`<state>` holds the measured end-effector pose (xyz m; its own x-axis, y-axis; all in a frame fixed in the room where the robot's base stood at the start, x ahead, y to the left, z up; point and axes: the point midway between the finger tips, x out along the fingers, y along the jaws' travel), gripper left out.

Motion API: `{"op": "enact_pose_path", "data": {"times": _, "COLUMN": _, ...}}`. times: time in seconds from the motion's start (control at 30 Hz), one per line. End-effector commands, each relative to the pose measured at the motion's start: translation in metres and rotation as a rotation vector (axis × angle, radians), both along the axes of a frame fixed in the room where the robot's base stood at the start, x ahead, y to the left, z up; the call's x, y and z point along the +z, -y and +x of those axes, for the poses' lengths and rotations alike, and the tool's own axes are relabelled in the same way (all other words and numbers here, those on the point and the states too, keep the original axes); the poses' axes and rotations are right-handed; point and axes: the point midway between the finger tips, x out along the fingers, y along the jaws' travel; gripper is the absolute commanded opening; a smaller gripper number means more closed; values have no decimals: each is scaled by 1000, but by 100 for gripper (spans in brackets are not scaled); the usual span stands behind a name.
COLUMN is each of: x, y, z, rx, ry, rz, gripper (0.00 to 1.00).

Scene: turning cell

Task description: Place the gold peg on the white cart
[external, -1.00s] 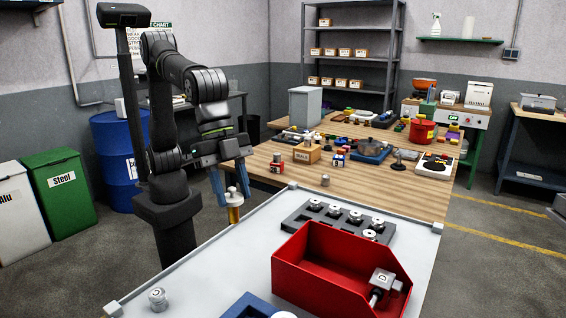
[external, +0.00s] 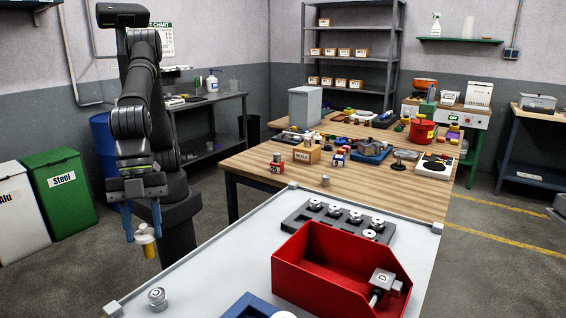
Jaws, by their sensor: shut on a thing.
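The gold peg (external: 149,250), with a pale upper part, hangs tilted between the blue fingers of my gripper (external: 142,236). My gripper is shut on it and points down. The white cart (external: 222,268) is the pale, rimmed top in the foreground. The peg appears to the left of the cart's left edge in the picture, apart from its surface. The height of the peg over the floor is hard to tell.
A silver knob marked C (external: 157,299) stands at the cart's near left corner. A red bin (external: 310,275) and a grey rack (external: 330,222) with several round parts take up its right side. The cart's left middle is clear. A wooden table (external: 400,195) stands behind.

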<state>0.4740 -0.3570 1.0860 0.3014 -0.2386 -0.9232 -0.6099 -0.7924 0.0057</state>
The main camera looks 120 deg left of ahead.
Motion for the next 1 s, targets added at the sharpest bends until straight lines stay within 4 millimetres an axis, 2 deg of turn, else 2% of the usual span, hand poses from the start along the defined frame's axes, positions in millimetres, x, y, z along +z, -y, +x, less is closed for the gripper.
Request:
{"op": "enact_pose_path", "data": {"times": 0.3, "x": -43, "y": -38, "z": 62, "rx": 6, "ry": -2, "rz": 1, "gripper": 12}}
{"op": "enact_pose_path", "data": {"times": 0.5, "x": -61, "y": -53, "z": 88, "rx": 4, "ry": 0, "rz": 0, "gripper": 12}}
{"op": "enact_pose_path", "data": {"times": 0.67, "x": -67, "y": -56, "z": 93, "rx": 1, "ry": 0, "rz": 0, "gripper": 12}}
{"op": "enact_pose_path", "data": {"times": 0.9, "x": -99, "y": -56, "z": 92, "rx": 1, "ry": -1, "rz": 2, "gripper": 12}}
{"op": "enact_pose_path", "data": {"times": 1.0, "x": -105, "y": -56, "z": 93, "rx": 0, "ry": 1, "rz": 1, "gripper": 12}}
